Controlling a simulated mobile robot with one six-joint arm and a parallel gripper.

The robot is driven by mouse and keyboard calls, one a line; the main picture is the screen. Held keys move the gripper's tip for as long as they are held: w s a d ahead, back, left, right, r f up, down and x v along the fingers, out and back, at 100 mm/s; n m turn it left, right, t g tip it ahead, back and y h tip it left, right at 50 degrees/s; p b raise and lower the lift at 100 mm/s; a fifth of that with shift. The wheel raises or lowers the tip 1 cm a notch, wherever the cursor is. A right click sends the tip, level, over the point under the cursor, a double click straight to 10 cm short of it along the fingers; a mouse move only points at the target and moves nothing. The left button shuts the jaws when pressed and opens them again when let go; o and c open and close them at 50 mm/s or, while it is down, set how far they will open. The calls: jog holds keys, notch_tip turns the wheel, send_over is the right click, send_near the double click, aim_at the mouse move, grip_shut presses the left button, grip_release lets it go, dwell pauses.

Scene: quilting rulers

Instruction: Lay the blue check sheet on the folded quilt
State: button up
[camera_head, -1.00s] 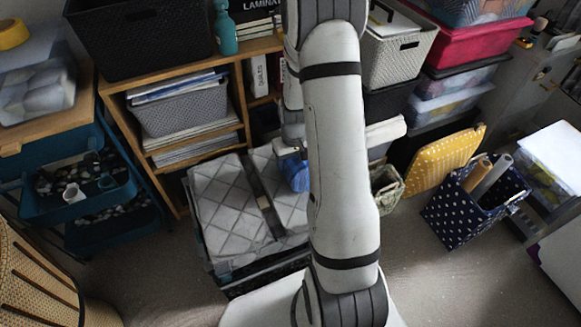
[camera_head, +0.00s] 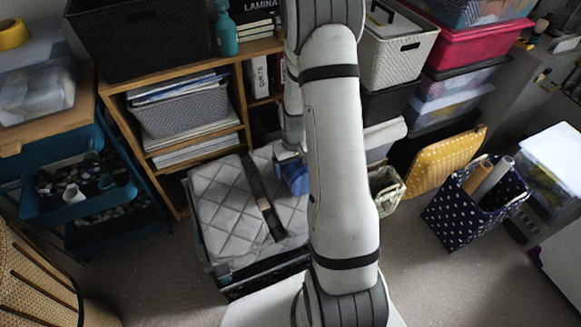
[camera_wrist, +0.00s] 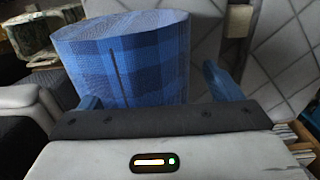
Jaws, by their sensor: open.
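The folded quilt (camera_head: 220,200) is grey with diamond stitching and a dark strap, lying on a dark crate. It also shows behind and right of the sheet in the wrist view (camera_wrist: 275,45). I cannot tell whether the sheet touches the quilt.
A wooden shelf (camera_head: 190,75) with baskets and papers stands behind the quilt. A teal cart (camera_head: 80,210) is at left. A small fabric bin (camera_head: 385,187), a yellow dotted board (camera_head: 445,162) and a navy dotted bin (camera_head: 470,210) stand at right. Carpet between them is clear.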

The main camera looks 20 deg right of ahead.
notch_tip(320, 180, up, 12)
jog(key=shift+r+p, duration=0.1)
jog(key=shift+p, duration=0.95)
jog(key=s+a+r+t, duration=0.1)
jog(key=s+a+r, duration=0.4)
jog(key=s+r, duration=0.3)
jog(key=s+a+r, duration=0.6)
jog(key=s+r, duration=0.2)
jog(key=s, duration=0.2)
jog(key=shift+t, duration=0.4)
jog(key=shift+s+r, duration=0.1)
